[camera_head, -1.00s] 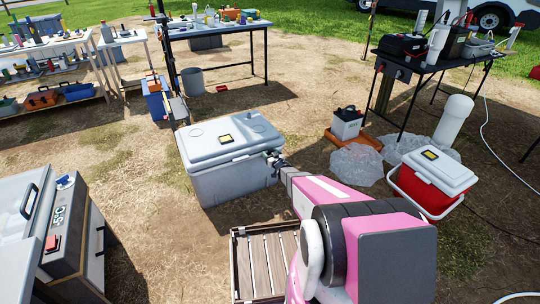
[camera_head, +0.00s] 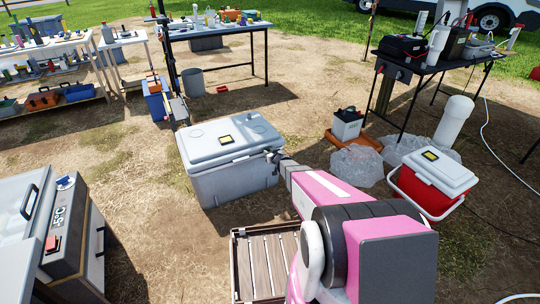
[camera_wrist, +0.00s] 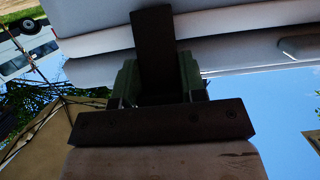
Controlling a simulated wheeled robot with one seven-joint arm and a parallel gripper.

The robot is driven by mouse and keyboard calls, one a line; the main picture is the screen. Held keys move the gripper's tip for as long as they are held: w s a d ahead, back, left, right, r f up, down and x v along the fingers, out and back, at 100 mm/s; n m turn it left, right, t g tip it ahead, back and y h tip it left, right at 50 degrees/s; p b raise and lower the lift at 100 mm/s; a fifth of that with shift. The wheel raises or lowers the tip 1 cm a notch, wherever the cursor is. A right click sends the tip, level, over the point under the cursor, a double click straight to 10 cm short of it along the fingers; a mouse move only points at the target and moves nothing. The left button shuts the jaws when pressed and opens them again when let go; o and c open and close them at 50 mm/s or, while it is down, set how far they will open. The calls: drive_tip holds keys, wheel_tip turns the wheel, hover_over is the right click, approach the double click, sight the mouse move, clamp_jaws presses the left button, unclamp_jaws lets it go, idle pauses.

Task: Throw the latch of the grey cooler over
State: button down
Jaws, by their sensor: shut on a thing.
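The grey cooler (camera_head: 225,165) stands on the dirt in the middle of the head view, with its lid down. A small yellow-and-black label (camera_head: 226,140) is on the lid. My gripper (camera_head: 273,155) is at the cooler's right side, just below the lid edge. In the wrist view, my gripper (camera_wrist: 154,45) shows dark close to the grey lid edge (camera_wrist: 230,52). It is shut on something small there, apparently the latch. The latch itself is hidden by my fingers, so its position cannot be told.
A red cooler with a white lid (camera_head: 432,180) and clear plastic bags (camera_head: 357,165) lie to the right. A slatted wooden crate (camera_head: 262,266) is in front of the grey cooler. A freezer box (camera_head: 62,235) stands at the left. Dirt left of the grey cooler is clear.

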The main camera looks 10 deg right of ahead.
idle(0.4)
drive_tip(key=c, duration=0.7)
unclamp_jaws()
drive_tip(key=v, duration=1)
drive_tip(key=shift+s+r, duration=0.25)
drive_tip(key=shift+s, duration=0.05)
